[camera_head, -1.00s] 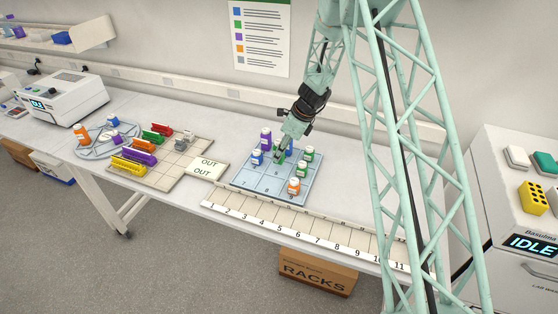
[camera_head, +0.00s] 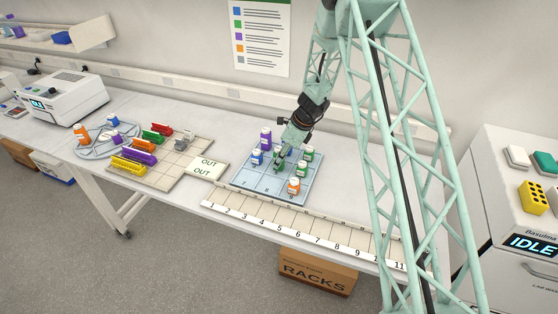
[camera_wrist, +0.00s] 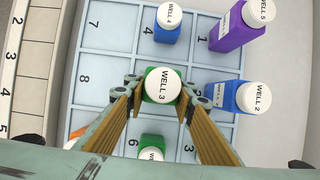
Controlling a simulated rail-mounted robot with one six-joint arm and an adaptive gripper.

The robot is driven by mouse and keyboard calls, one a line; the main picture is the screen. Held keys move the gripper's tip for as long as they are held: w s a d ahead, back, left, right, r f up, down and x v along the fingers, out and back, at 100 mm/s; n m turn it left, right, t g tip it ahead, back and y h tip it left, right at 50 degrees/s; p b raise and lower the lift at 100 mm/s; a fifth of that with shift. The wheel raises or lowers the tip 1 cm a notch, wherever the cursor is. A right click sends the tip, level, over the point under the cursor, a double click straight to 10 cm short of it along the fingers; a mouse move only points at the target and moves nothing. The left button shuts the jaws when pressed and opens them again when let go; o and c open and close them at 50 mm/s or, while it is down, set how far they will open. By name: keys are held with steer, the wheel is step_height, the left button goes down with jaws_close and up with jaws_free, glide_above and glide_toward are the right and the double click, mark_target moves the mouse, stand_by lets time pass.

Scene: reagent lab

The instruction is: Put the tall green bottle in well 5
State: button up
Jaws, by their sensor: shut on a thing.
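My gripper (camera_wrist: 163,90) is shut on a green bottle (camera_wrist: 150,72) with a white cap that reads WELL 3. My gripper (camera_head: 279,165) also shows over the middle of the blue numbered grid (camera_head: 251,184) in the head view, where it mostly hides the held bottle. In the wrist view the bottle is over the middle cell, between cells 4 and 6; its number is hidden. I cannot tell whether the bottle touches the grid. Another green bottle (camera_wrist: 153,141) stands in cell 6, and a green bottle (camera_head: 309,154) stands at the back right.
A tall purple bottle (camera_wrist: 235,32) stands by cell 1, a blue bottle (camera_wrist: 167,32) in cell 4, and another blue bottle (camera_wrist: 226,96) in cell 2. An orange bottle (camera_head: 293,186) stands at the front right. Cells 7 and 8 are clear.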

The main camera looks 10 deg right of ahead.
steer(key=o, duration=0.8)
steer(key=shift+f, duration=0.1)
steer(key=shift+o, duration=0.2)
steer(key=shift+r, duration=0.2)
steer(key=shift+d+r, duration=0.1)
steer(key=shift+r, duration=0.1)
steer(key=v, duration=1.1)
steer(key=shift+r, duration=0.25)
steer(key=shift+s, duration=0.1)
steer(key=shift+r, duration=0.15)
